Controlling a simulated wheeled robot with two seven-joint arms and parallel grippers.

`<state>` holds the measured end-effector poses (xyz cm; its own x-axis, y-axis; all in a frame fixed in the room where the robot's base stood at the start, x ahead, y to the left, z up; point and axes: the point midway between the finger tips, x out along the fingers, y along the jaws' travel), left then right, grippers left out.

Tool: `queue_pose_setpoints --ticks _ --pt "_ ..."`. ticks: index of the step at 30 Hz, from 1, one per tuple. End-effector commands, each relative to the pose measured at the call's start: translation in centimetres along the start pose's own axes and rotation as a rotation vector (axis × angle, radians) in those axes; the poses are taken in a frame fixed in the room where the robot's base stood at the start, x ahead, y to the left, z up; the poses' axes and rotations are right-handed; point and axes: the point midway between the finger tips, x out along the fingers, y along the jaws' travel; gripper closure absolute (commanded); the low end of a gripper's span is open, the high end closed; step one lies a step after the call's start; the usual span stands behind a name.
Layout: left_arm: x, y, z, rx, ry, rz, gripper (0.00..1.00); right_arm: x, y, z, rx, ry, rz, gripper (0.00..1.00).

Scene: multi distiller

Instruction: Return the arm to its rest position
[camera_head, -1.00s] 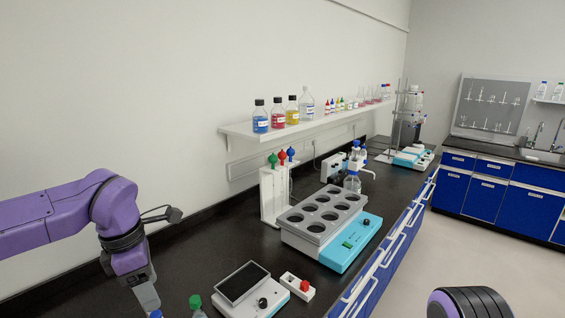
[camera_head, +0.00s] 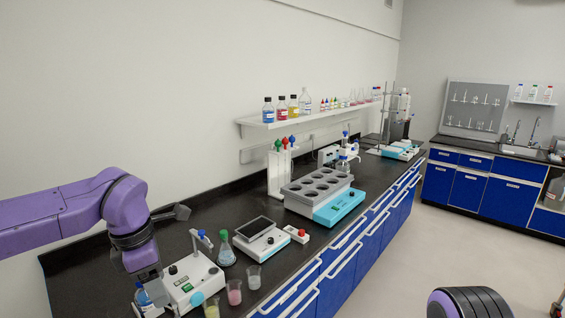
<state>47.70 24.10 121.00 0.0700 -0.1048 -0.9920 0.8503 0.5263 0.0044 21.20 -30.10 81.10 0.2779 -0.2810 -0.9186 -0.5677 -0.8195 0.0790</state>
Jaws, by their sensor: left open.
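My purple left arm (camera_head: 70,218) comes in from the left in the head view, over the near end of the black bench. Its left gripper (camera_head: 152,284) points down beside a white device with a small post (camera_head: 192,284). The gripper is open; its fingertips are partly hard to make out. A small bottle with a blue-white label (camera_head: 143,299) shows just below and behind it; I cannot tell whether they touch. A purple and black part of my other arm (camera_head: 468,303) shows at the bottom right; its gripper is out of view.
Near the left gripper stand a conical flask (camera_head: 226,254) and beakers with yellow, pink (camera_head: 234,292) and clear contents. Beyond are a balance-like device (camera_head: 262,240), a multi-well heater (camera_head: 318,192) and a pipette stand (camera_head: 280,172). A bottle shelf (camera_head: 310,117) hangs on the wall.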

Motion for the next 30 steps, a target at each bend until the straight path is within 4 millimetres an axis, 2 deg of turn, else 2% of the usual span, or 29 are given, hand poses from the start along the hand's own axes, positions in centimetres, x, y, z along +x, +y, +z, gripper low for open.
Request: queue_pose_setpoints --ticks 8,10,14,17,20,22,24,26,27,30 --pt "1.4 3.9 -1.7 -0.084 0.064 0.268 0.38 0.0 0.0 -0.1 0.001 0.002 -0.001 0.41" --pt "2.8 4.8 -2.2 -0.074 0.106 0.352 0.38 0.2 -0.1 0.0 0.001 0.002 -0.001 0.41" --pt "7.1 6.2 -3.1 -0.003 0.209 0.506 0.38 0.9 -0.1 0.3 0.001 0.001 -0.001 0.41" --pt "11.3 6.5 -3.9 0.1 0.288 0.609 0.38 1.7 -0.2 0.7 0.0 0.001 0.0 0.41" --pt "17.0 6.0 -4.9 0.262 0.365 0.69 0.38 2.8 -0.3 1.1 0.0 0.001 0.0 0.41" --pt "21.7 4.7 -5.8 0.416 0.409 0.722 0.38 3.7 -0.3 1.5 0.0 0.001 0.0 0.41" --pt "26.6 2.7 -7.1 0.588 0.436 0.724 0.38 4.7 -0.5 1.9 0.0 0.001 0.0 0.41" --pt "30.5 0.5 -8.4 0.732 0.447 0.701 0.38 5.5 -0.5 2.2 0.0 0.001 0.0 0.41" --pt "32.9 -1.1 -9.4 0.824 0.45 0.677 0.38 6.0 -0.6 2.4 0.0 0.001 0.0 0.41" --pt "38.4 -5.6 -12.4 1.044 0.447 0.584 0.38 7.2 -0.7 2.9 0.0 0.001 0.0 0.41"
